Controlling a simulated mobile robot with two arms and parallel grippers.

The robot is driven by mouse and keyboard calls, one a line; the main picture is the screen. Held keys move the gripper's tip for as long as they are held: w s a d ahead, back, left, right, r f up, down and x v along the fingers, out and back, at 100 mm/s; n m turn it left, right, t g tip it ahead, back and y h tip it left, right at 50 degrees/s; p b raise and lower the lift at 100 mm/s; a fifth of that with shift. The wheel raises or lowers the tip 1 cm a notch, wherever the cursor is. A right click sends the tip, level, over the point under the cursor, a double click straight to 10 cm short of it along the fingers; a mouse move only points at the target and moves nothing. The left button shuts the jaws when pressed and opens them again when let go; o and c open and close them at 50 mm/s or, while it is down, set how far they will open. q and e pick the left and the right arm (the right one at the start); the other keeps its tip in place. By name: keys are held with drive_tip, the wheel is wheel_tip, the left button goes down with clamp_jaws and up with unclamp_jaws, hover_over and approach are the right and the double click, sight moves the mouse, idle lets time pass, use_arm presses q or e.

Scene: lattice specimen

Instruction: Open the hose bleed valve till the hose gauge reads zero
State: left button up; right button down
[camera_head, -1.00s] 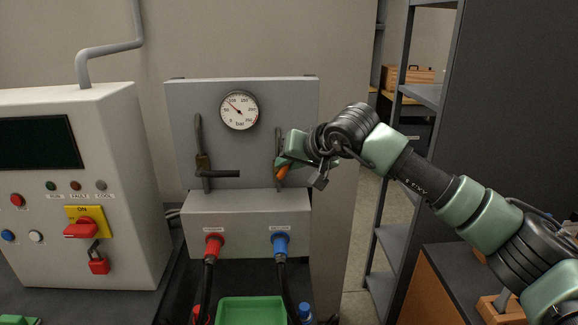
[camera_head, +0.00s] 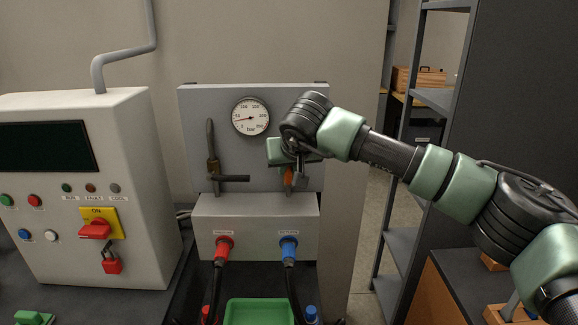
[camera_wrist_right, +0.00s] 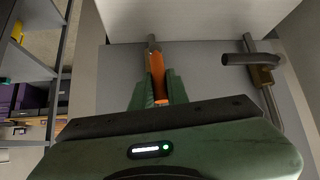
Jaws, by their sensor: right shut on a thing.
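The round hose gauge (camera_head: 250,117) sits high on the grey panel (camera_head: 190,130). Its thin needle points left and slightly down, to the low part of the scale, above zero as far as I can tell. The bleed valve's orange lever (camera_head: 289,180) is on the panel's right side, pointing roughly down in the head view, and partly hidden by my gripper. My right gripper (camera_head: 290,164) is shut on this lever. In the right wrist view, its green fingers (camera_wrist_right: 157,92) flank the orange lever (camera_wrist_right: 158,68). My left gripper is out of view.
A second valve with a dark, sideways lever (camera_head: 235,178) is left of the gripped one. Red (camera_head: 224,245) and blue (camera_head: 289,248) hose couplings are below, over a green tray (camera_head: 262,312). A control cabinet (camera_head: 152,220) stands left; metal shelving (camera_head: 437,100) stands right.

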drive_tip(key=shift+f, duration=0.15)
drive_tip(key=c, duration=1.4)
unclamp_jaws()
drive_tip(key=shift+s+r, duration=0.3)
drive_tip(key=shift+r, duration=0.1)
drive_tip(key=b+v, duration=0.2)
drive_tip(key=v, duration=0.5)
drive_tip(key=shift+f+b, duration=0.1)
drive_tip(key=shift+b, duration=0.25)
